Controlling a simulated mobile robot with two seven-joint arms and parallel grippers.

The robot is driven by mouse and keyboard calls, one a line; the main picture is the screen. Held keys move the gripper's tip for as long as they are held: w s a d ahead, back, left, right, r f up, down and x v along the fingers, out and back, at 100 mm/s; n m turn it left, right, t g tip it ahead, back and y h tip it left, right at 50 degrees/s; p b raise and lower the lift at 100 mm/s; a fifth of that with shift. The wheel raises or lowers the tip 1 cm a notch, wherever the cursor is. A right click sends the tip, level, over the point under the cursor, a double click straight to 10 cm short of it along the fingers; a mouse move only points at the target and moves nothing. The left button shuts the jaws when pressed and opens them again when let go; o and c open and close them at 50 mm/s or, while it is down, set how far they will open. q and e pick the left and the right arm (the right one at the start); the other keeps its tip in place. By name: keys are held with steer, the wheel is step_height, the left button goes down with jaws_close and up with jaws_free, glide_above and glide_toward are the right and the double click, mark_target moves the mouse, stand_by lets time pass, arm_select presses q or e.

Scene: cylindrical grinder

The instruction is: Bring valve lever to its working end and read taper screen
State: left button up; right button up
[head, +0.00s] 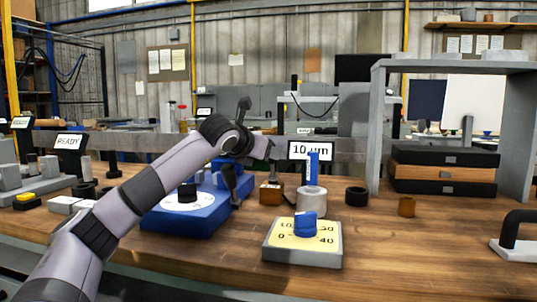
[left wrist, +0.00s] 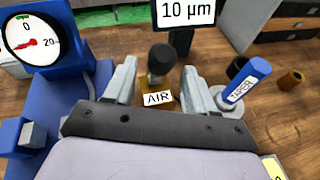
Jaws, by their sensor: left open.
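The valve lever (left wrist: 163,58) is a black knob above a brass block with a white AIR tag (left wrist: 157,99), in the left wrist view. Its brass block (head: 271,193) shows in the head view, where my gripper hides the knob. My left gripper (left wrist: 159,70) is open, its two fingers standing apart on either side of the lever, with gaps visible. It also shows in the head view (head: 252,165) over the block. The taper screen (head: 310,150) reads 10 µm; it also shows in the left wrist view (left wrist: 188,12). My right gripper is in neither view.
A blue TAPER handle (left wrist: 247,80) on a silver cylinder stands right of the lever. A blue fixture (head: 185,220) with a dial gauge (left wrist: 30,42) lies left. A yellow scale plate with a blue knob (head: 305,225) is in front. Grey shelving (head: 455,67) stands right.

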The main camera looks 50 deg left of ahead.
arm_select(q)
steer(key=shift+v, duration=1.75)
steer(key=shift+f, duration=0.1)
